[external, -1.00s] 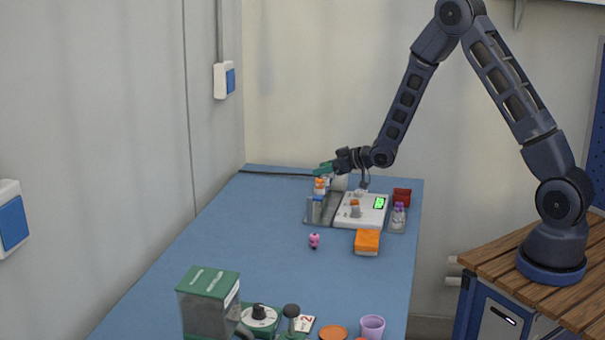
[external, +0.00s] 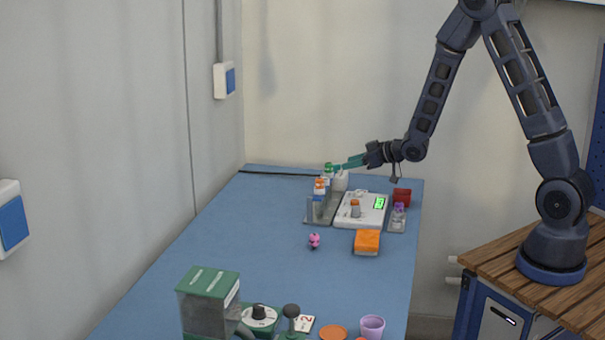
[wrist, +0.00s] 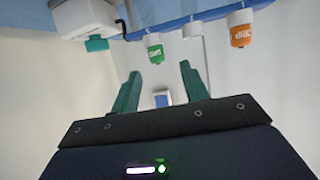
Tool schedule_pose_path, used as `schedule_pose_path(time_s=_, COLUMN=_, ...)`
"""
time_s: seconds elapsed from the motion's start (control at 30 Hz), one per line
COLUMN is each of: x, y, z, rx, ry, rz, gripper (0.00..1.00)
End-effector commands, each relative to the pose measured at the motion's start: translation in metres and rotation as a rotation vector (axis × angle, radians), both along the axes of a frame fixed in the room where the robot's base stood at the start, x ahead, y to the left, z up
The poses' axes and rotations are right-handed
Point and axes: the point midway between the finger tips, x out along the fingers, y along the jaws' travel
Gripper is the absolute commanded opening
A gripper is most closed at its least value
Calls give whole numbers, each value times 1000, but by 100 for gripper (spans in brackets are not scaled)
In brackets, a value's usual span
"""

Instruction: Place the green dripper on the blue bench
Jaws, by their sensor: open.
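The green dripper (external: 328,172), with a green top, stands at the far end of the grey tray (external: 322,214) on the blue bench (external: 270,220). It also shows in the wrist view (wrist: 155,50), beyond the fingertips, with the picture turned over. My gripper (external: 343,166) is open and empty, its green fingers level and pointing left, just right of the dripper's top. In the wrist view the two fingers (wrist: 157,72) are apart with nothing between them. Whether they touch the dripper cannot be told from outside, but the wrist view shows a gap.
An orange-topped dripper (external: 320,187) stands nearer in the same row. A white bottle (external: 340,182) is close behind the fingers. The bench's middle is clear around a pink figure (external: 314,240).

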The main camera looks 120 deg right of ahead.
Motion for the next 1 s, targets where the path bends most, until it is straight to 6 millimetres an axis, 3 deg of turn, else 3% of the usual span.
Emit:
schedule_pose_path(time_s=0.17, x=46, y=26, z=32, rx=11, ry=50, rz=46, gripper=45)
schedule_pose_path(time_s=0.27, x=79, y=52, z=56, rx=27, ry=95, rz=80, gripper=45)
schedule_pose_path(time_s=0.4, x=119, y=98, z=87, rx=52, ry=155, rz=129, gripper=45)
schedule_pose_path(time_s=0.6, x=162, y=173, z=129, rx=90, ry=233, rz=204, gripper=45)
schedule_pose_path(time_s=0.8, x=186, y=258, z=165, rx=133, ry=304, rz=288, gripper=45)
schedule_pose_path(time_s=1.0, x=189, y=347, z=195, rx=181, ry=375, rz=383, gripper=45)
